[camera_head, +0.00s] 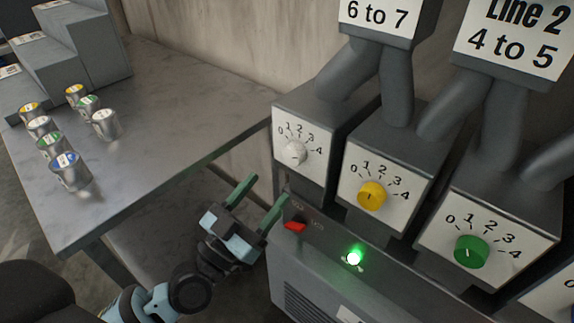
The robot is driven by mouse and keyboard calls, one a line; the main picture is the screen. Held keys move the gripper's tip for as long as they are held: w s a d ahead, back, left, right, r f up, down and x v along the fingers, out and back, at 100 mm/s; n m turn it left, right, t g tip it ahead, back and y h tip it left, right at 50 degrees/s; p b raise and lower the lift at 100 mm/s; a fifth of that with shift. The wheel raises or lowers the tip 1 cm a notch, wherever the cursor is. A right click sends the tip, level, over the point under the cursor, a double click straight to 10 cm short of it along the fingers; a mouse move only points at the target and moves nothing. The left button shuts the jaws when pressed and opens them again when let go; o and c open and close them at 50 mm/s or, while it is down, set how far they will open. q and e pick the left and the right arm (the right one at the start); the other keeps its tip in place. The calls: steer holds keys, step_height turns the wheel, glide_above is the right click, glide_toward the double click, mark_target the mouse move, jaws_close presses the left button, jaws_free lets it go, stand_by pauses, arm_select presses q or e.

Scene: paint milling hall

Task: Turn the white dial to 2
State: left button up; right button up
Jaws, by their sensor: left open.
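The white dial (294,153) sits on a white scale plate marked 0 to 4, on the front of the leftmost grey box. Its pointer mark is too faint to read. My left gripper (266,189) is open and empty, with its two green fingers apart. In the picture it is below and left of the white dial, and not touching it. My right gripper is not in view.
A yellow dial (371,194) and a green dial (471,251) sit on similar boxes to the right. Below are a red switch (295,225) and a lit green lamp (354,258). Several paint cans (105,124) stand on the grey table (190,125) at left.

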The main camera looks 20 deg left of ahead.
mark_target(290, 160)
arm_select(q)
steer(key=p+x, duration=0.1)
steer(key=x, duration=0.6)
steer(key=shift+w+d+r, duration=0.1)
steer(key=shift+w, duration=0.2)
steer(key=c, duration=1)
